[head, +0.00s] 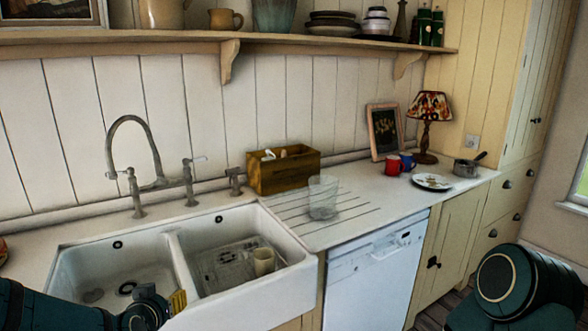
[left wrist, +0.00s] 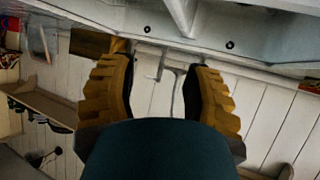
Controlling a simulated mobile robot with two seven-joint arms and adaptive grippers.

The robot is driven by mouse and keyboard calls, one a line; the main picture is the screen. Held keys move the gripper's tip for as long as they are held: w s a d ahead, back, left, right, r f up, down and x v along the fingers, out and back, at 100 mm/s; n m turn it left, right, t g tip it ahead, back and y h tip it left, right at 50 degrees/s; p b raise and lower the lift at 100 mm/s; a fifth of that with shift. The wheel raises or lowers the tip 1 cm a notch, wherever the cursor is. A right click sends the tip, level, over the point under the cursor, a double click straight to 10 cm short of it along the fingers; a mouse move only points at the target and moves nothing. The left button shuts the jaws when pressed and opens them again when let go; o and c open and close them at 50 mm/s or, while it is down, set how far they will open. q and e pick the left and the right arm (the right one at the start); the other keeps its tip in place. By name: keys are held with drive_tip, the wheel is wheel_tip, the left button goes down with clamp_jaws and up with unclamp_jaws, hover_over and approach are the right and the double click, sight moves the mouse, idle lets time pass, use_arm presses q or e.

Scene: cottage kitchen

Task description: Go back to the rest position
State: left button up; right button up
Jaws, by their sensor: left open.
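My left gripper (head: 178,301) is at the bottom left of the head view, at the front of the white double sink (head: 298,278). Only part of its yellow fingers shows there. In the left wrist view both ridged yellow fingers (left wrist: 157,75) stand wide apart with nothing between them. That view is upside down, with the sink edge at the top and the tap and plank wall between and beyond the fingers. A teal part of my right arm (head: 510,285) is at the bottom right of the head view. My right gripper is out of view.
A cream mug (head: 263,261) is in the right basin. A clear glass (head: 323,197) stands on the drainboard beside a wooden box (head: 283,170). Red (head: 392,165) and blue mugs, a plate (head: 433,182), a pan (head: 466,167) and a lamp (head: 430,107) are farther right.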

use_arm(q)
drive_tip(key=s+d+f+g+h, duration=0.2)
drive_tip(key=d+f, duration=0.3)
drive_tip(key=f, duration=0.3)
drive_tip(key=s+d+f+g+h, duration=0.1)
drive_tip(key=s+d+f+g, duration=0.2)
drive_tip(key=d+f, duration=0.35)
drive_tip(key=s+d+f+g+h, duration=0.1)
drive_tip(key=s+d+f+g, duration=0.1)
drive_tip(key=s+f, duration=0.4)
drive_tip(key=s+d+f+m+g+h, duration=0.1)
drive_tip(key=s+d+f+g, duration=0.2)
drive_tip(key=s+d+f, duration=0.2)
wheel_tip(320, 180, down, 3)
drive_tip(key=shift+s+d+r+g, duration=0.15)
drive_tip(key=shift+s+d+g, duration=0.15)
drive_tip(key=shift+s, duration=0.9)
